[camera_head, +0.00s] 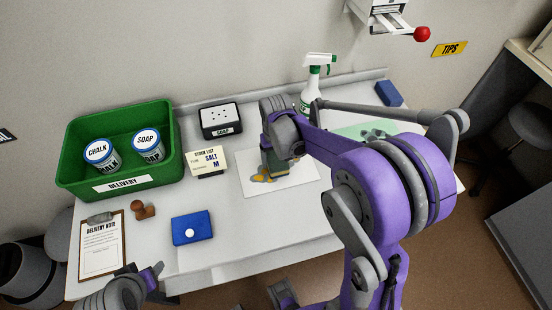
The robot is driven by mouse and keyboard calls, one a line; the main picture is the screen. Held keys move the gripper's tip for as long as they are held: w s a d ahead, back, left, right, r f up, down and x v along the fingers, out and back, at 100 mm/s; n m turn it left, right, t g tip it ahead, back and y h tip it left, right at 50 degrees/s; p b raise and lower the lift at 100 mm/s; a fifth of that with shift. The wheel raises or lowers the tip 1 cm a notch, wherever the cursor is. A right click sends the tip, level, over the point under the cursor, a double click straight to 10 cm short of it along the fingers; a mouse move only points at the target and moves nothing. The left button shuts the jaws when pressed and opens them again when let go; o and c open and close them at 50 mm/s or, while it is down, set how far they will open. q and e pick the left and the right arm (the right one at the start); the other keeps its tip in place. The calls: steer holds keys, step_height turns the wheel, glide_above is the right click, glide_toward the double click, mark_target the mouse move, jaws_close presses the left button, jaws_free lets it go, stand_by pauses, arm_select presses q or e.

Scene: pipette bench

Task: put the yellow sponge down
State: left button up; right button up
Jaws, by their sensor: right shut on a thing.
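My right gripper (272,170) reaches down over a white sheet (297,182) in the middle of the bench, its arm coming in from the right. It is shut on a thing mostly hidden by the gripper. A yellow-orange patch (262,178) shows low at the fingertips, against the sheet. I take it for the yellow sponge, but its outline is unclear, and I cannot tell whether it touches the sheet. My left gripper (148,276) is at the bench's front left edge, apart from the sponge. Its fingers are too unclear to tell open from shut.
A green delivery crate (120,184) with two tins stands at the back left. A soap dish (221,119), stock list card (206,162), blue box (191,228), brown stamp (144,211) and clipboard (102,250) lie left of the sheet. A spray bottle (312,88) stands behind.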

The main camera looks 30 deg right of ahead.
mark_target(276, 158)
steer(key=shift+f+b, duration=0.3)
steer(key=o, duration=1.4)
steer(key=shift+s, duration=0.15)
steer(key=shift+r, duration=0.2)
step_height(276, 158, up, 12)
steer(key=shift+f+p, duration=0.15)
steer(key=shift+p, duration=0.7)
steer(key=s+a+f+n+t, duration=0.1)
steer(key=s+a+t, duration=0.1)
steer(key=s, duration=0.5)
steer(key=s+a+f+n+t, duration=0.1)
steer(key=s+a+f+t, duration=0.1)
steer(key=s, duration=0.6)
steer(key=a+t, duration=0.1)
steer(key=a, duration=0.1)
steer(key=shift+s+a+n, duration=0.25)
steer(key=shift+a+n, duration=0.05)
steer(key=shift+a, duration=0.1)
